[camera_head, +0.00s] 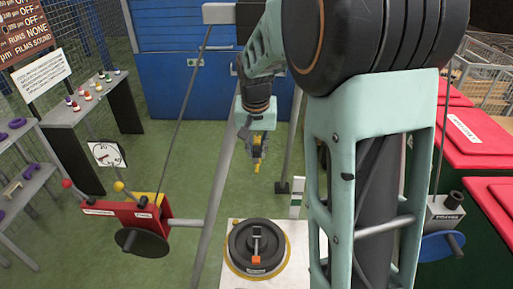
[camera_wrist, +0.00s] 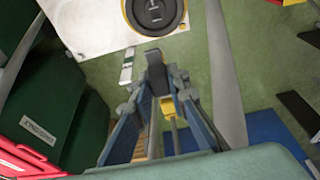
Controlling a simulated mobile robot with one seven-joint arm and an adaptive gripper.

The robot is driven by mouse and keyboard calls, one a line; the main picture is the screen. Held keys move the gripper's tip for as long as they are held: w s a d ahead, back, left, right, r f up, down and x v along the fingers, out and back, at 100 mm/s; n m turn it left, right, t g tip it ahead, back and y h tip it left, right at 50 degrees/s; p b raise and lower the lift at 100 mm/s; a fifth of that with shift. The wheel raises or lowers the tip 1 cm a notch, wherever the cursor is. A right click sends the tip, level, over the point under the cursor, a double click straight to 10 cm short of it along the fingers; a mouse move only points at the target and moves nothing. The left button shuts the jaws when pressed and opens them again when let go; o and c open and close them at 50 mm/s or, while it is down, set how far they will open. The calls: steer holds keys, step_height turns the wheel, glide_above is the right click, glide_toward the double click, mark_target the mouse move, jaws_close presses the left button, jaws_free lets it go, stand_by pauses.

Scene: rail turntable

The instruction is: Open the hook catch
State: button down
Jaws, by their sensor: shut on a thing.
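My gripper (camera_head: 256,150) hangs from the arm in the upper middle of the head view, above the green floor and beyond the turntable. Its fingers (camera_wrist: 165,72) point up the picture in the wrist view and are shut on a small yellow piece (camera_head: 257,167). This piece shows in part between the fingers in the wrist view (camera_wrist: 168,106). The fingers hide much of it, and I cannot tell for sure that it is the hook catch. No other hook catch can be made out.
A black round turntable (camera_head: 270,262) with an orange-tipped lever (camera_head: 256,245) sits on a white plate (camera_head: 292,232). A red box (camera_head: 105,211) with a dark wheel stands left. Red-topped cabinets (camera_head: 485,138) stand right. A blue wall (camera_head: 180,85) is behind. Green floor lies between.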

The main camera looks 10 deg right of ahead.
mark_target(257, 161)
steer(key=c, duration=1.8)
jaws_free()
steer(key=shift+f, duration=0.1)
steer(key=shift+c, duration=0.2)
steer(key=v, duration=1.2)
steer(key=shift+d, duration=0.1)
